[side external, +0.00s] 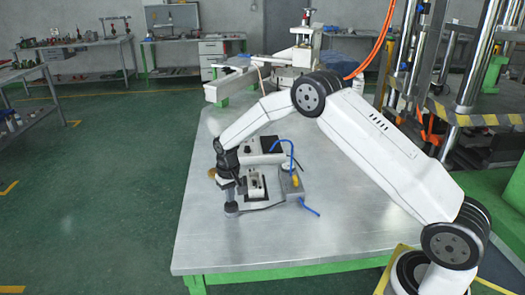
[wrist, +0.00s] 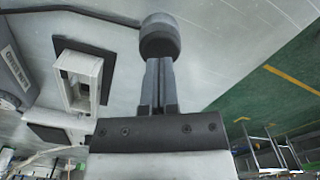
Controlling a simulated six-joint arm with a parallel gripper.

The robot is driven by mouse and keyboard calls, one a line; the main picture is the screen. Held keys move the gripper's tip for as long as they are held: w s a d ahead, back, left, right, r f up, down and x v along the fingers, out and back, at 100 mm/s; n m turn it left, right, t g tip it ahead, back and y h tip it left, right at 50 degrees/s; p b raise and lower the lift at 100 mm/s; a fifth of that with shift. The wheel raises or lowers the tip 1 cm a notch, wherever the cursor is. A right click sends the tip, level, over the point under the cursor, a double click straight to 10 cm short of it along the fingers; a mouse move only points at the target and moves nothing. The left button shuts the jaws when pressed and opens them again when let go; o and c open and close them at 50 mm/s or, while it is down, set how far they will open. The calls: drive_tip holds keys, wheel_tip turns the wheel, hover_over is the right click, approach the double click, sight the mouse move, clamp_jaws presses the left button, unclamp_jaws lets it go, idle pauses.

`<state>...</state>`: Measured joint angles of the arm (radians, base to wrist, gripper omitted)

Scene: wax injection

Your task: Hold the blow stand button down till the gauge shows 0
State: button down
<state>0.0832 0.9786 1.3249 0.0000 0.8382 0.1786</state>
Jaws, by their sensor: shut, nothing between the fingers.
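My gripper (side external: 229,197) points down at the front left of the bench device, with its fingers together and empty. In the wrist view its closed fingers (wrist: 159,68) end at a rounded dark-grey knob (wrist: 160,36), which looks like the button. The knob's dark round base (side external: 231,210) shows under the fingers in the side view. The fingertips overlap the knob; whether they press it down I cannot tell. The blow stand (side external: 262,201) has a pale upright block (side external: 256,187) beside the gripper, also seen in the wrist view (wrist: 81,82). No gauge reading is legible in either view.
A blue hose (side external: 308,208) and a yellow fitting (side external: 295,181) lie right of the stand. A dark-topped box (side external: 264,147) stands behind it. The metal table (side external: 345,215) is clear at front and right. A white machine (side external: 300,60) stands at the table's back.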

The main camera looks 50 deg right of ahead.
drive_tip(key=shift+f, duration=1)
idle(2.9)
drive_tip(key=shift+r, duration=0.15)
idle(1.0)
drive_tip(key=shift+r, duration=2.85)
drive_tip(key=shift+r, duration=0.1)
drive_tip(key=shift+s+a+r, duration=0.1)
drive_tip(key=shift+s, duration=0.15)
drive_tip(key=s+a+r+n+t, duration=0.1)
drive_tip(key=s+a+r, duration=0.1)
drive_tip(key=s, duration=1.1)
drive_tip(key=s+a+r+n+t, duration=0.1)
drive_tip(key=s+r, duration=0.3)
drive_tip(key=s, duration=0.9)
drive_tip(key=shift+s+a+n+t, duration=0.3)
drive_tip(key=shift+a+n, duration=0.2)
drive_tip(key=shift+a, duration=0.2)
